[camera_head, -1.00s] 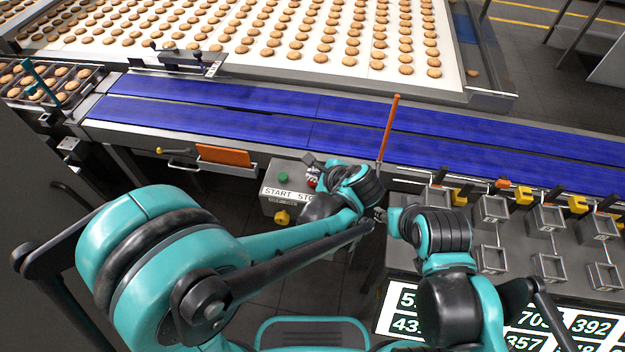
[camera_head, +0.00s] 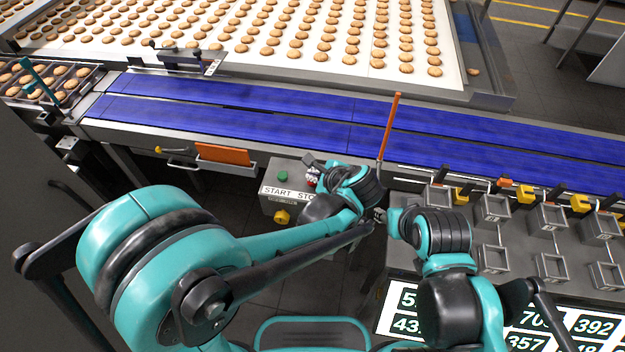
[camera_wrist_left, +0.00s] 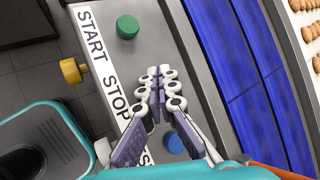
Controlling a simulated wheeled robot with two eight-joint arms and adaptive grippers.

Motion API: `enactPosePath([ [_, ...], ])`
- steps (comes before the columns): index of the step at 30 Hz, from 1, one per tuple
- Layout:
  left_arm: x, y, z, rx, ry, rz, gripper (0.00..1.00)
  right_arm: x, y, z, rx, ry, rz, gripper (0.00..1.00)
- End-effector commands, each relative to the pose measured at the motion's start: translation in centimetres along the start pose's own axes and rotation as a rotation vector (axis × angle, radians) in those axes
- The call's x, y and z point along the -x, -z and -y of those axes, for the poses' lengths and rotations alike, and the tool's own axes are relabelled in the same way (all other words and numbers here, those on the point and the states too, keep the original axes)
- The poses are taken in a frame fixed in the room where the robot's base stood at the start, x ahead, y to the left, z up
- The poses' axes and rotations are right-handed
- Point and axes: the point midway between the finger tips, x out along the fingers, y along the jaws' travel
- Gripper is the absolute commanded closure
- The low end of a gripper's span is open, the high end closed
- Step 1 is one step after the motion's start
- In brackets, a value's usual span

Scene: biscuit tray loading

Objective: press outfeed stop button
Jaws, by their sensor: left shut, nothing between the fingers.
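The control box (camera_head: 270,205) carries a START/STOP label (camera_head: 287,194) and stands below the near blue belt. Its green button (camera_head: 283,176) is clear of my gripper; it also shows in the left wrist view (camera_wrist_left: 127,27). A small part of the red stop button (camera_head: 312,183) shows beside my left gripper (camera_head: 311,170). In the left wrist view my left gripper (camera_wrist_left: 160,76) is shut and empty, its tips over the panel beside the word STOP. It hides the red button there, so contact cannot be told.
A blue button (camera_wrist_left: 174,144) and a yellow knob (camera_wrist_left: 74,70) are close by in the left wrist view. Two blue belts (camera_head: 240,121) run behind the box. An orange stick (camera_head: 389,127) stands right of the gripper. Small metal trays (camera_head: 493,210) are at right.

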Motion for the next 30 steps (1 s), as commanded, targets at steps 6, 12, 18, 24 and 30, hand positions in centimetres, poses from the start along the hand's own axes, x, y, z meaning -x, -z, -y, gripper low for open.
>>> enactPosePath([
  [6, 0.04, -0.03, 0.04, 0.0, 0.0, 0.0, 1.0, 0.05, 0.04, 0.0, 0.0, 0.0, 0.0, 0.6],
  [12, -0.05, 0.04, -0.04, 0.0, 0.0, 0.0, 1.0, -0.05, -0.03, 0.0, 0.0, 0.0, 0.0, 0.6],
  [18, -0.23, 0.17, -0.17, 0.0, 0.0, 0.0, 1.0, -0.24, -0.16, 0.0, 0.0, 0.0, 0.0, 0.6],
  [24, -0.4, 0.29, -0.29, 0.0, 0.0, 0.0, 1.0, -0.41, -0.29, 0.0, 0.0, 0.0, 0.0, 0.6],
  [30, -0.57, 0.42, -0.41, 0.0, 0.0, 0.0, 1.0, -0.58, -0.41, 0.0, 0.0, 0.0, 0.0, 0.6],
])
